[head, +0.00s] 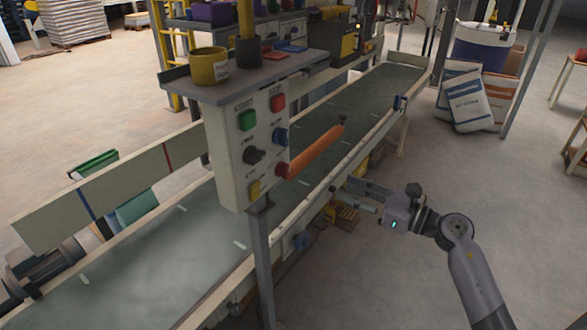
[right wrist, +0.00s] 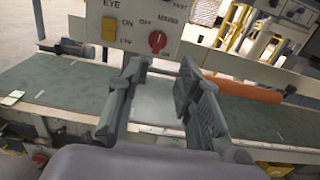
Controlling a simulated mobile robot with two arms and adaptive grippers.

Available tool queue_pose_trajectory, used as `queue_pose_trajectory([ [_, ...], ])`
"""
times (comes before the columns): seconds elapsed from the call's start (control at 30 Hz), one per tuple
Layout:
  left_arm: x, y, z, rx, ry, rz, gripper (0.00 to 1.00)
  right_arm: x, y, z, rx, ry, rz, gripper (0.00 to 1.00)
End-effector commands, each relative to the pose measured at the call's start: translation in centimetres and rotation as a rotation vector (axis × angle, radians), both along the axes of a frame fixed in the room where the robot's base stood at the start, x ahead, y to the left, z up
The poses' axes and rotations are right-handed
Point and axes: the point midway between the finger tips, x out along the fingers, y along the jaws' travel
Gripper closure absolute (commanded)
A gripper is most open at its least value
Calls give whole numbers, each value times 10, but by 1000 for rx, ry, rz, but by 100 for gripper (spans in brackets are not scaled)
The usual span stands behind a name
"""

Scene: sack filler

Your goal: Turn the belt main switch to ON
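The control panel (head: 240,150) stands on a post beside the conveyor belt and shows in both views. Its red rotary knob (head: 282,170), likely the belt main switch, is at the lower right of the panel. My left gripper is out of view.
An orange bar (head: 316,152) shows just right of the panel over the belt (head: 335,118). A yellow switch (head: 254,190), black knob (head: 254,156) and green button (head: 247,120) share the panel. A yellow cup (head: 209,68) stands on the shelf above.

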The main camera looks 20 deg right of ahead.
Motion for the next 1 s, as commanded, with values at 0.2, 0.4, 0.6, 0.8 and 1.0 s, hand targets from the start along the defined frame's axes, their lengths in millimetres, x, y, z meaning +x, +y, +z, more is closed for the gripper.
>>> queue_pose_trajectory([
  [0.2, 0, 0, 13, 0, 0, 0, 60, 34, 27, 4, 10, 0, 0, 68],
  [0.4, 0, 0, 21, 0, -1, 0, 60, 69, 54, 4, 12, 1, -1, 68],
  [0.6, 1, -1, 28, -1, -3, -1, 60, 102, 79, 3, 13, 3, 0, 68],
  [0.8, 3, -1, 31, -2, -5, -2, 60, 122, 95, 1, 11, 4, -1, 68],
  [1.0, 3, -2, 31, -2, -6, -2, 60, 129, 101, 0, 8, 4, 0, 68],
])
